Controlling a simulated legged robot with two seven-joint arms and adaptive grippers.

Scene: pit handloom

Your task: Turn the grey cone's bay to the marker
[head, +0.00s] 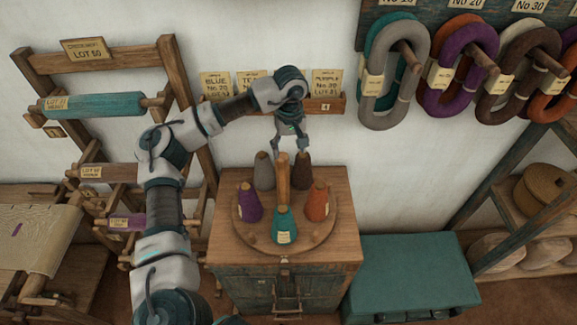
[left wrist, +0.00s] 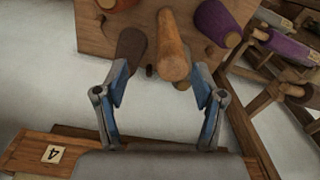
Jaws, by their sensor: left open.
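The grey cone (head: 264,171) stands at the back left of a round wooden turntable (head: 256,238) on a cabinet. A purple cone (head: 249,203), a teal cone (head: 284,226), an orange cone (head: 317,202) and a dark brown cone (head: 303,170) stand around it too. An upright wooden post (head: 283,178) rises at its middle. My left gripper (head: 290,147) is open and empty above the back cones. In the left wrist view, the post (left wrist: 173,48) and brown cone (left wrist: 130,46) show beyond the open fingers. I cannot clearly make out the marker. My right gripper is not in view.
A shelf (head: 337,104) with labelled cards is on the wall close behind my gripper. Yarn hanks (head: 381,113) hang at upper right. A teal chest (head: 411,268) stands right of the cabinet (head: 332,254); a wooden rack (head: 28,70) with rolls stands left.

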